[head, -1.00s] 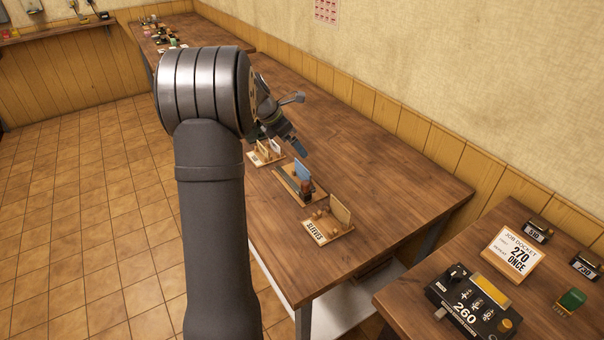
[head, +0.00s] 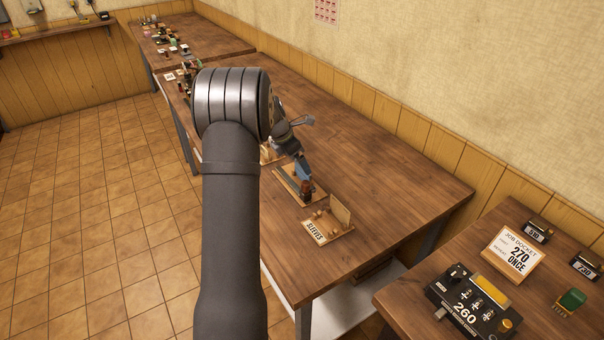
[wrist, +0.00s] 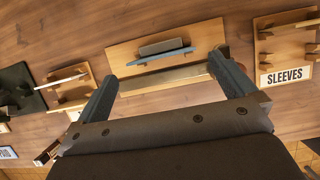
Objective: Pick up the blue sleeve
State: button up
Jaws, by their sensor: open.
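The blue sleeve (wrist: 160,57) shows in the wrist view as a thin blue strip seen nearly edge-on, beside a grey block on a wooden stand (wrist: 122,57). My gripper (wrist: 163,69) is open above this stand, one finger towards each end of the strip. The fingers are apart from the sleeve in the picture; their height above it is hard to judge. In the head view my gripper (head: 304,172) is over the middle stand (head: 312,199) on the bench and largely covers the sleeve there.
A wooden stand labelled SLEEVES (wrist: 285,75) is close on the right in the wrist view; it also shows in the head view (head: 325,232). Another wooden stand (wrist: 70,88) is on the left. The bench (head: 390,185) is clear towards the wall.

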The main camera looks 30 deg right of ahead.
jog(key=x, duration=0.5)
jog(key=shift+d, duration=0.25)
jog(key=c, duration=1)
jog(key=shift+o, duration=0.2)
jog(key=shift+r, duration=0.6)
jog(key=r, duration=0.1)
jog(key=s+r, duration=0.1)
jog(key=r, duration=0.1)
jog(key=shift+d+r, duration=0.15)
jog(key=shift+r, duration=0.1)
jog(key=s+d+r, duration=0.3)
jog(key=s+r, duration=0.3)
jog(key=s, duration=0.4)
jog(key=s+a+f, duration=0.3)
jog(key=s+a, duration=0.5)
jog(key=s, duration=0.1)
jog(key=shift+s, duration=0.4)
jog(key=shift+a+f, duration=0.15)
